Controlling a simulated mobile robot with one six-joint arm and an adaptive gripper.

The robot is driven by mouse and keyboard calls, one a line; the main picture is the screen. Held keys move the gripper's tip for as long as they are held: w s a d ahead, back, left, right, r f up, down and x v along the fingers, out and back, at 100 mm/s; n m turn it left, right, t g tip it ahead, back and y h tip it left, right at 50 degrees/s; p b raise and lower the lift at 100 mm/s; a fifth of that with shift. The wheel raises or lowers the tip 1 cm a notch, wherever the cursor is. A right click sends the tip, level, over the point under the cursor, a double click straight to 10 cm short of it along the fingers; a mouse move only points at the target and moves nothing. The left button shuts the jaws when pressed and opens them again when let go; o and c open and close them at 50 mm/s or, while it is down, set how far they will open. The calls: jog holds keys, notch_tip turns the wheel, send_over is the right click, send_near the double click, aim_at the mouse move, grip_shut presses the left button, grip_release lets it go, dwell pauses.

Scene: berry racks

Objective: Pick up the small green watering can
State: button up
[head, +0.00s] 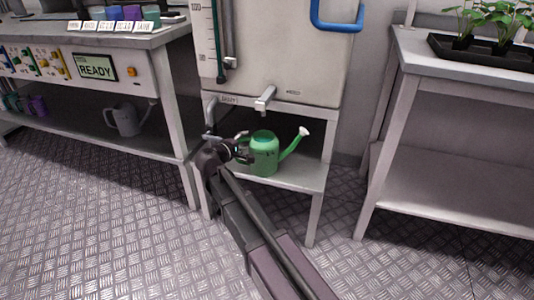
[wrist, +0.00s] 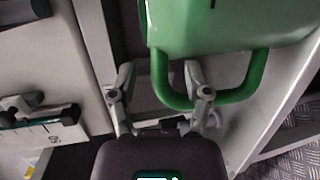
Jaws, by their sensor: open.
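The small green watering can (head: 264,158) stands upright on the low shelf under the tank, with its pale-tipped spout pointing right. My gripper (head: 241,148) is at its left side, where the handle is; the fingers are small and partly unclear in the head view. In the wrist view the can's body (wrist: 225,28) fills the top and its looped green handle (wrist: 238,95) hangs toward me. My gripper (wrist: 160,78) is open there, with one side of the handle loop between the fingers. The right finger overlaps the loop; I cannot tell if it touches.
A tank (head: 275,55) with a tap (head: 265,98) is above the shelf (head: 303,176). A grey watering can (head: 124,119) stands under the left bench (head: 172,38). A right-hand table (head: 440,66) bears a plant tray (head: 480,53). The metal floor in front is clear.

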grip_shut()
jog(key=shift+r, duration=0.2)
dwell(0.6)
jog(key=s+d+r+p, duration=0.2)
jog(key=s, duration=0.5)
jog(key=s+d+r+p, duration=0.2)
jog(key=s+p, duration=0.1)
jog(key=s, duration=0.5)
jog(key=shift+s+d+r, duration=0.15)
jog(key=shift+d+r, duration=0.1)
jog(key=shift+r, duration=0.1)
dwell(0.6)
